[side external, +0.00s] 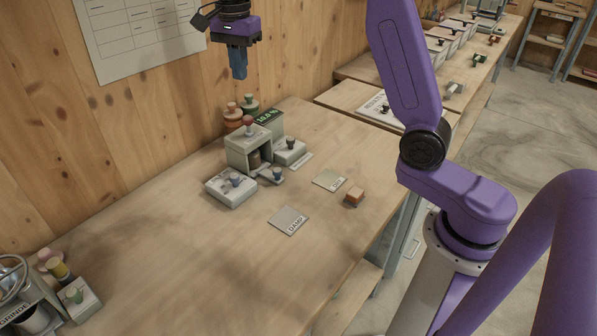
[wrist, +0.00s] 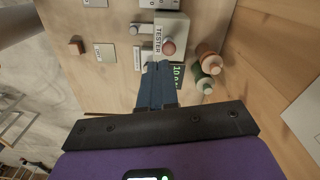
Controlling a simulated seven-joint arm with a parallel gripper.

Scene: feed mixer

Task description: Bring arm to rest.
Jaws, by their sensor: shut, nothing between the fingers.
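My gripper (side external: 238,66) is at the top of the side external view, high above the bench and pointing down. Its blue fingers are shut with nothing between them. In the wrist view the closed fingers (wrist: 154,76) reach toward the tester (wrist: 172,36), which is well below them. My purple arm stands at the right of the side external view. The gripper touches nothing.
A grinder (side external: 28,310) stands at the lower left. A wooden wall (side external: 160,95) is behind the gripper.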

